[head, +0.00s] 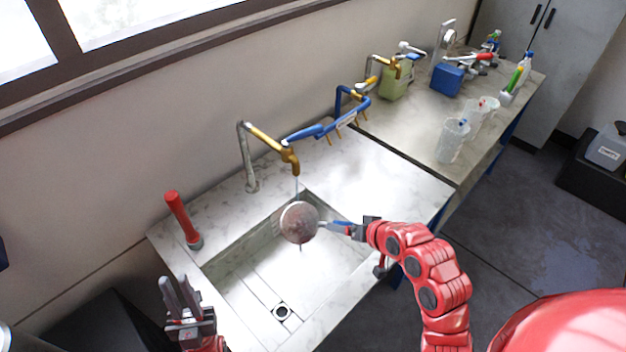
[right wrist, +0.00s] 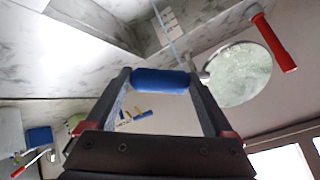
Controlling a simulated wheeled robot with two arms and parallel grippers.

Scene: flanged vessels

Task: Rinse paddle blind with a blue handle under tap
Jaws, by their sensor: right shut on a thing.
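The paddle blind has a round, brownish-grey disc (head: 299,223) and a blue handle (head: 335,228). My right gripper (head: 352,230) is shut on the blue handle and holds the blind over the sink (head: 240,288). The brass tap (head: 288,156) is above the disc, and a thin stream of water (head: 297,187) comes down from it onto the disc's top edge. In the right wrist view the blue handle (right wrist: 160,81) lies between both fingers, and the disc (right wrist: 238,76) has a pale, speckled face. My left gripper (head: 181,292) is empty and open, left of the sink.
A red-handled tool (head: 180,215) stands on the counter left of the sink. A blue rack (head: 330,127) with brass hooks is on the wall side right of the tap. Clear beakers (head: 453,140), a green canister (head: 396,82) and a blue box (head: 446,79) stand on the far bench.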

